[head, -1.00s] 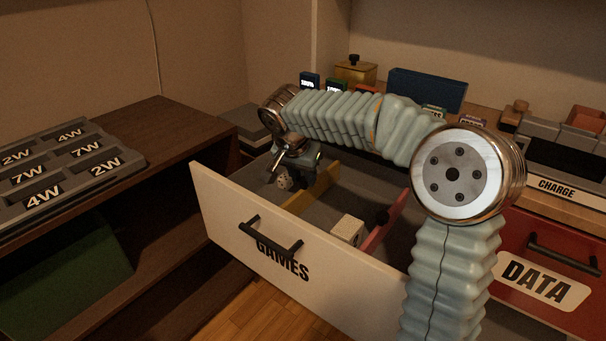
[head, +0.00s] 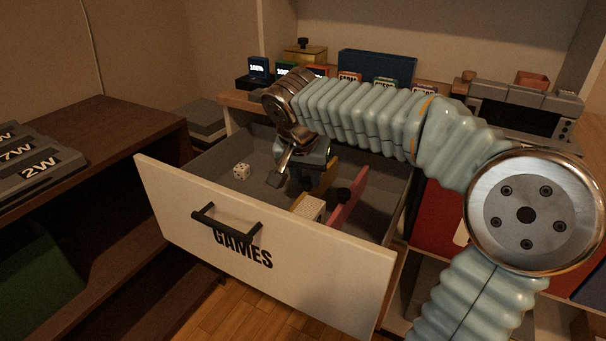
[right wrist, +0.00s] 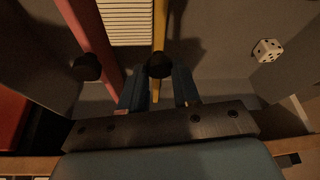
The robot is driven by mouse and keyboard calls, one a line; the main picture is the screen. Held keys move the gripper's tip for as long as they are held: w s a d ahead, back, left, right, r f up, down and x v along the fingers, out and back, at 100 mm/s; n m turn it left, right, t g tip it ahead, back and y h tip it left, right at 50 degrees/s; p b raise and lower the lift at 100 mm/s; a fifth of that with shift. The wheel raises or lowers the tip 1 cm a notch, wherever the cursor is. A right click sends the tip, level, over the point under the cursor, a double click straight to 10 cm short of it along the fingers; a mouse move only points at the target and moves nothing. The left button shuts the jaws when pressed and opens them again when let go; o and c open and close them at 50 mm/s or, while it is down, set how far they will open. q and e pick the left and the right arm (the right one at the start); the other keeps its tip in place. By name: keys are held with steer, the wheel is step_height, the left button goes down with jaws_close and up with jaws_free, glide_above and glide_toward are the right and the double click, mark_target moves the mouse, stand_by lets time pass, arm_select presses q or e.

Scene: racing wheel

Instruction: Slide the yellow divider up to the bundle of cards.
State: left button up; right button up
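The yellow divider (right wrist: 159,28) stands in the open GAMES drawer; in the head view its near end (head: 299,202) shows below my gripper. Its black knob (right wrist: 160,65) sits between the fingertips of my right gripper (right wrist: 160,82), which is shut on it. The bundle of cards (right wrist: 126,20) lies between the yellow and pink dividers; its pale near face (head: 312,209) shows in the head view. The yellow divider appears to touch the cards' side, with no visible gap. My right gripper (head: 308,178) hides part of the divider in the head view. My left gripper is out of view.
A pink divider (head: 350,196) with a black knob stands on the cards' other side. A white die (head: 241,171) lies in the clear left part of the drawer. The drawer front (head: 300,270) and side walls enclose the space. Shelves stand at left.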

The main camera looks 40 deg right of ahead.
steer(key=o, duration=0.4)
steer(key=shift+o, duration=0.2)
steer(key=p+v, duration=0.2)
steer(key=v, duration=1.2)
steer(key=shift+f, duration=0.15)
